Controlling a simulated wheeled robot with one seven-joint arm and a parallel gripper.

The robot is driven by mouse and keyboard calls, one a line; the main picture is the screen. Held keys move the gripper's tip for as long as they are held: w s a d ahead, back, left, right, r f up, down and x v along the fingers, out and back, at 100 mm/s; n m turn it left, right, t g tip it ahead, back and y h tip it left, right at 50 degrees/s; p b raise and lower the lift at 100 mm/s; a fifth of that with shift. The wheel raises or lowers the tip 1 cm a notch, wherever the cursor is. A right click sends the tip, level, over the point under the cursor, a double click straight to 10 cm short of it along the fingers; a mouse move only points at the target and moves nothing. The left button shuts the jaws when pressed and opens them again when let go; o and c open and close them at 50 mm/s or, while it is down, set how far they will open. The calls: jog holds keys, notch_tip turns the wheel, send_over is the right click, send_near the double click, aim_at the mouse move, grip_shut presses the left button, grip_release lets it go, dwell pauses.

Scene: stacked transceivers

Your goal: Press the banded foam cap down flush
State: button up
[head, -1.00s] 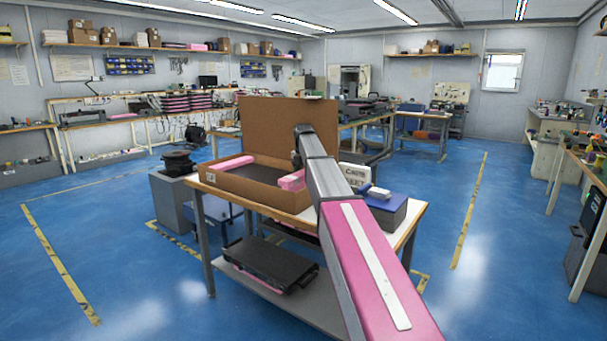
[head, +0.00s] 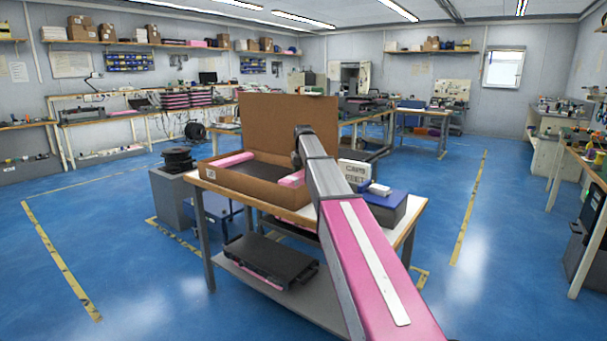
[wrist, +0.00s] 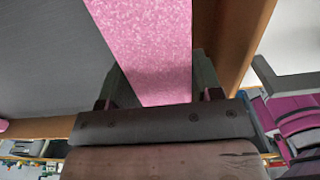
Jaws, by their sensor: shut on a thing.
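A pink foam cap (wrist: 150,45) fills the space between the two fingers of my gripper (wrist: 158,82) in the wrist view, and the gripper is shut on it. Its far end runs out of the picture, and I see no band on the visible part. A grey flat slab (wrist: 45,60) lies to its left and a cardboard wall (wrist: 238,45) to its right. In the head view, pink foam (head: 292,179) shows at the right end of an open carton (head: 250,190), beside my arm, which hides my fingers. Another pink foam piece (head: 235,160) lies at the carton's left end.
The carton stands on a workbench (head: 408,217) with its lid (head: 285,118) raised behind. A dark flat unit (head: 268,258) lies on the lower shelf. The blue floor around is mostly clear.

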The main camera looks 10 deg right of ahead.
jog(key=shift+f, duration=0.75)
jog(key=o, duration=1)
jog(key=shift+r, duration=0.15)
jog(key=shift+r, duration=4.4)
